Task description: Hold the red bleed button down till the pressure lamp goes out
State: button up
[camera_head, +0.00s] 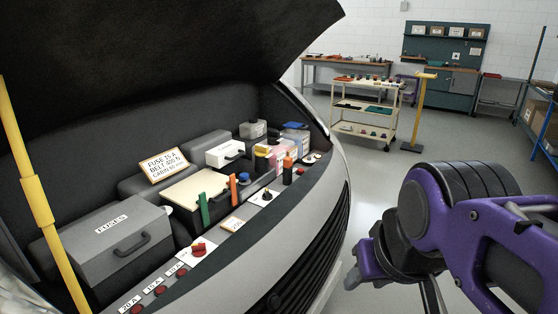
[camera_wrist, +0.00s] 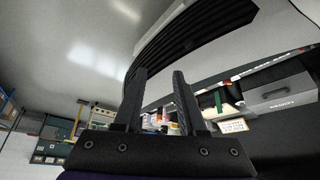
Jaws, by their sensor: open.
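Several red controls sit on the front ledge of the open engine bay in the head view. A red knob (camera_head: 198,248) stands on a white card, and red round buttons (camera_head: 181,272) with amp labels lie nearer me. A small dark-and-red fitting (camera_head: 311,157) is on a card at the far end. I cannot tell which is the bleed button, nor make out a pressure lamp. My gripper (camera_wrist: 158,75) is open and empty in the wrist view, its two dark fingers apart. It is outside the bay, right of the grille, touching no control.
The grey fuse box (camera_head: 112,238), bottles (camera_head: 287,168) and a white box (camera_head: 228,151) fill the bay. The raised dark hood (camera_head: 170,60) overhangs it. A yellow pole (camera_head: 38,200) stands at left. A trolley (camera_head: 368,108) is farther back; open floor (camera_head: 430,135) lies right.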

grip_shut()
dwell(1.4)
